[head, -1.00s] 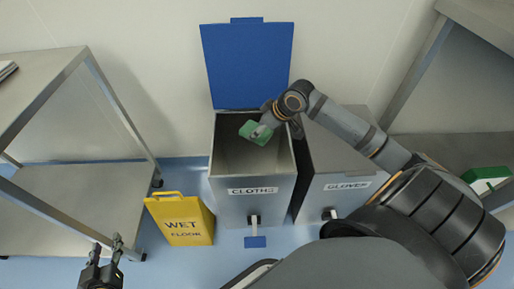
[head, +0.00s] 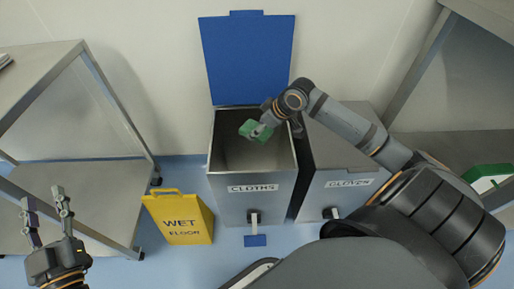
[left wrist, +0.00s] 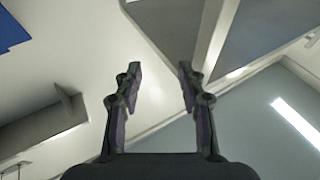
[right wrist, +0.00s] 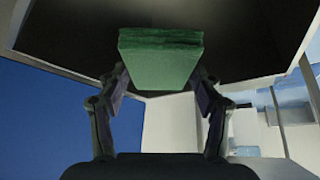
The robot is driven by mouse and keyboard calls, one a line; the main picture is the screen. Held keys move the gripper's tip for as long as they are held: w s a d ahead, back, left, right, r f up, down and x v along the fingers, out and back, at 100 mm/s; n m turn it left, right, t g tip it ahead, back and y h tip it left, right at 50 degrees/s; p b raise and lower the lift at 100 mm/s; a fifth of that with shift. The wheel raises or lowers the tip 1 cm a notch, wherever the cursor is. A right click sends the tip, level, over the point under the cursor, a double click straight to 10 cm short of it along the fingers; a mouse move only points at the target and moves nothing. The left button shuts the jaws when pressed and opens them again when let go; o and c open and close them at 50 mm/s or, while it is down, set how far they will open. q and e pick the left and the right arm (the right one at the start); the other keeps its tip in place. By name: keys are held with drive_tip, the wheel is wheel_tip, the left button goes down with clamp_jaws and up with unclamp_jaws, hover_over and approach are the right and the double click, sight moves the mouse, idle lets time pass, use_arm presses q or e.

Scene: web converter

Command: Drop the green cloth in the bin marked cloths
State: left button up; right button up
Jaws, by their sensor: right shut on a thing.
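The green cloth (head: 256,131) is a small folded block over the open mouth of the bin marked cloths (head: 253,205). My right gripper (head: 268,124) is shut on it; the right wrist view shows the cloth (right wrist: 160,62) between the fingers (right wrist: 160,88), with the dark inside of the bin beyond. The bin's blue lid (head: 248,60) stands raised against the wall. My left gripper (head: 46,200) is open and empty at the lower left, and its spread fingers also show in the left wrist view (left wrist: 158,85).
A closed grey bin marked gloves (head: 340,170) stands right of the cloths bin. A yellow wet floor sign (head: 180,220) stands at its left. Steel shelving (head: 85,190) is at the left, and another steel unit (head: 450,150) at the right bears a green and white item (head: 488,178).

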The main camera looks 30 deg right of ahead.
drive_tip(key=shift+f+b, duration=0.4)
drive_tip(key=shift+b, duration=0.05)
use_arm(q)
drive_tip(key=s+r+t+h, duration=0.1)
drive_tip(key=s+r+t, duration=0.2)
drive_tip(key=r, duration=0.6)
drive_tip(key=shift+s+r+m+t, duration=0.3)
drive_tip(key=shift+m+t, duration=0.1)
drive_tip(key=shift+t, duration=0.5)
drive_tip(key=shift+d, duration=0.1)
drive_tip(key=shift+w, duration=0.1)
use_arm(e)
drive_tip(key=o, duration=1.1)
wheel_tip(320, 180, up, 10)
